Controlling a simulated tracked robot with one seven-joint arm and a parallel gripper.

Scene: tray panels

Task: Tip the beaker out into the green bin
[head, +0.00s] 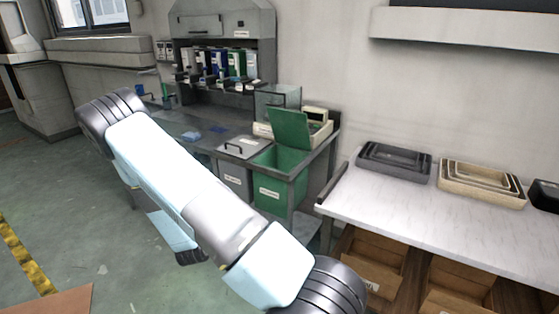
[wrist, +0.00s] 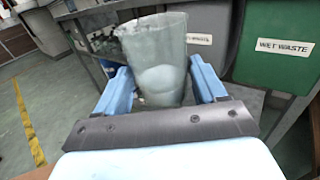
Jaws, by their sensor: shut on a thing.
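The beaker (wrist: 158,62) is a clear, greyish vessel between the two blue fingers of my gripper (wrist: 163,86) in the wrist view. My gripper is shut on it. Something pale shows in its lower part, but I cannot tell what. The green bin (head: 281,182) stands under the bench in the head view, with its green lid (head: 288,127) raised. In the wrist view the green bin (wrist: 282,72), labelled "WET WASTE", is at the right, beyond and beside the beaker. The gripper is out of sight in the head view.
A grey bin (head: 234,177) stands left of the green one, its lid (head: 243,147) closed. A bench (head: 205,135) with bottles and a scale is behind. A white table (head: 430,205) with grey trays (head: 394,162) and beige trays (head: 480,181) is at the right. Open floor lies left.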

